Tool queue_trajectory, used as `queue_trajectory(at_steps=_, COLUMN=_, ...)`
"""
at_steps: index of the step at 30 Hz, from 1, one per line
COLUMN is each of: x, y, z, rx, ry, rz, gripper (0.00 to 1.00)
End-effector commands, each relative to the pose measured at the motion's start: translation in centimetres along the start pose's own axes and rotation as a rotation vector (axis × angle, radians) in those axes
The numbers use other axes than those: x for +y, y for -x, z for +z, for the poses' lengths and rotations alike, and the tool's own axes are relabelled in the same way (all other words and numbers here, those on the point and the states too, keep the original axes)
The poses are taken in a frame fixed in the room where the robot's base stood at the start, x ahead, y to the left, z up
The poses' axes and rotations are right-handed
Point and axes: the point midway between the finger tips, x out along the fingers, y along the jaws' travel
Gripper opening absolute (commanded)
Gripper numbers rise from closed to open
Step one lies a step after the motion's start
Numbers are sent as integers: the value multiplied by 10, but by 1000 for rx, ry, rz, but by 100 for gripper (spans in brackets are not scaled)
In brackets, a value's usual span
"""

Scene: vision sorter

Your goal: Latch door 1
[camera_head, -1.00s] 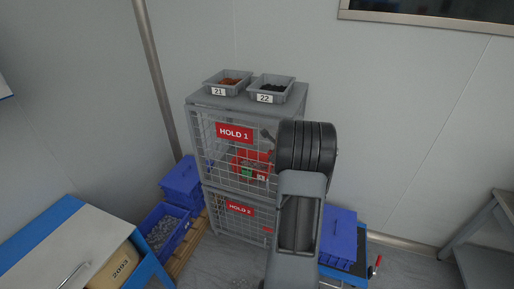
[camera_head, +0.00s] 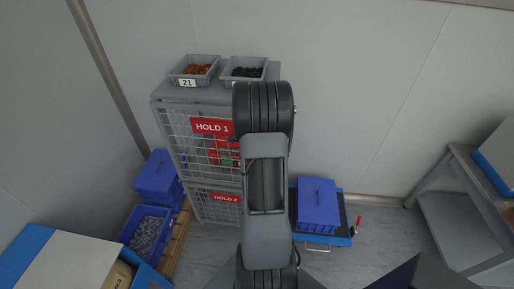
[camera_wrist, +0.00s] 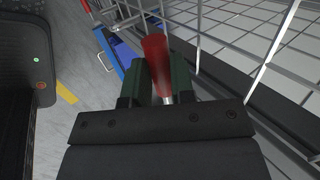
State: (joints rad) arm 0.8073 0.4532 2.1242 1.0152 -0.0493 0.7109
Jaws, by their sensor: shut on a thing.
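Door 1 is the upper mesh door of a grey cage, with a red HOLD 1 sign (camera_head: 212,126) in the head view. My arm covers its right side, and I cannot tell there whether it is closed. In the wrist view, a red handle (camera_wrist: 155,52) on a metal stem stands between the two dark green fingers of my gripper (camera_wrist: 160,78). The gripper is shut on this handle, beside wire mesh (camera_wrist: 225,25). In the head view my gripper is hidden behind the arm.
Grey trays of orange (camera_head: 196,71) and black pieces (camera_head: 246,73) stand on the cage. A HOLD 2 door (camera_head: 226,198) is below. Blue bins (camera_head: 157,177) stand left; a blue box on a cart (camera_head: 317,203) stands right. A grey bench (camera_head: 453,215) is far right.

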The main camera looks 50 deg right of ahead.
Motion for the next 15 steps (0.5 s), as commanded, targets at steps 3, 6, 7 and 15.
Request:
queue_trajectory(at_steps=3, x=0, y=0, z=2, rx=4, ry=8, rz=-3, gripper=0)
queue_trajectory(at_steps=6, x=0, y=0, z=3, rx=3, ry=11, rz=-2, gripper=0)
queue_trajectory(at_steps=7, x=0, y=0, z=3, rx=2, ry=11, rz=-2, gripper=0)
queue_trajectory(at_steps=15, x=1, y=-1, z=3, rx=0, ry=12, rz=0, gripper=32)
